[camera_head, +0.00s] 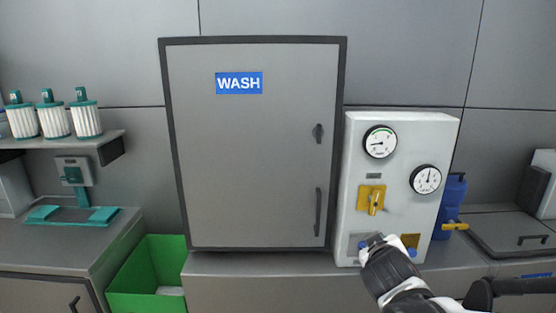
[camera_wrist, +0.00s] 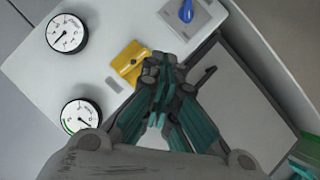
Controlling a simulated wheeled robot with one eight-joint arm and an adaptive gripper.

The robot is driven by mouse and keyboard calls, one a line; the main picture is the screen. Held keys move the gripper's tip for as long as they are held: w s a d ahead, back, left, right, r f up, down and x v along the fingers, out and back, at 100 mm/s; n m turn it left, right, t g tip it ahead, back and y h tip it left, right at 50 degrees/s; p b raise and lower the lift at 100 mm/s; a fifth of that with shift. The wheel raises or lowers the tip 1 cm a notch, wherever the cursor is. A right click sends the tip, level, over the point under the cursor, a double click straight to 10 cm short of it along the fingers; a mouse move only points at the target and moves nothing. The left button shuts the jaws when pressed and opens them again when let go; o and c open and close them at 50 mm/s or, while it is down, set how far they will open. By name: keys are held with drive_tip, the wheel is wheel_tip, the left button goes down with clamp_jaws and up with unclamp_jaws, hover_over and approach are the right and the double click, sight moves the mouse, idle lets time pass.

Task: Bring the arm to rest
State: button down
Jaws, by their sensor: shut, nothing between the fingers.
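My gripper (camera_wrist: 163,85) shows in the wrist view with its teal fingers together and nothing between them. It appears in front of the white gauge panel near a yellow plate (camera_wrist: 130,62); whether it touches anything cannot be told. In the head view my dark and white arm reaches in from the lower right, in front of the panel's lower part. The fingers cannot be made out there.
The white panel (camera_head: 400,130) carries two round gauges and a yellow valve (camera_head: 371,200). Left of it is the shut grey WASH door (camera_head: 245,150). A green bin (camera_head: 145,275) stands lower left. A blue bottle-like object (camera_head: 449,208) stands right of the panel.

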drive_tip(key=s+a+f+m+g+y, duration=0.1)
drive_tip(key=s+a+m+g+y, duration=0.1)
drive_tip(key=s, duration=0.8)
drive_tip(key=s+a+f+m+g+y, duration=0.1)
drive_tip(key=s+a+g+y, duration=0.1)
drive_tip(key=s, duration=0.8)
drive_tip(key=shift+s+a+m+g, duration=0.3)
drive_tip(key=shift+m+g, duration=0.1)
drive_tip(key=shift+g, duration=0.2)
drive_tip(key=shift+f, duration=0.2)
idle(2.2)
